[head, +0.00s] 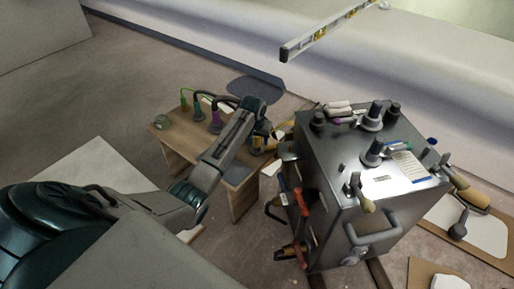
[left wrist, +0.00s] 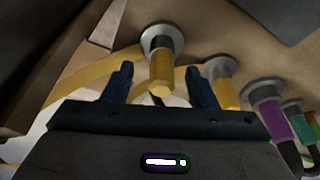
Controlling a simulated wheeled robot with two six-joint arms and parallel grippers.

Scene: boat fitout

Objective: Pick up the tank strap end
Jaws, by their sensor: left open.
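A yellow cylindrical piece with a grey round collar (left wrist: 160,72), which looks like the tank strap end, hangs between the fingers of my left gripper (left wrist: 158,84) in the left wrist view. A yellow band runs behind it. My left gripper is open, with one finger on each side of the piece; I cannot tell whether either touches it. A second yellow piece (left wrist: 226,90) stands just right of the right finger. In the head view my left gripper (head: 262,138) is at the right end of the small wooden table, and its fingertips are partly hidden. My right gripper is not in view.
The wooden table (head: 175,143) also bears a purple fitting (head: 215,124) and green ones with hoses. A metal cabinet (head: 335,200) stands close on the right, with tools hung on its side. A spirit level (head: 320,35) lies at the back.

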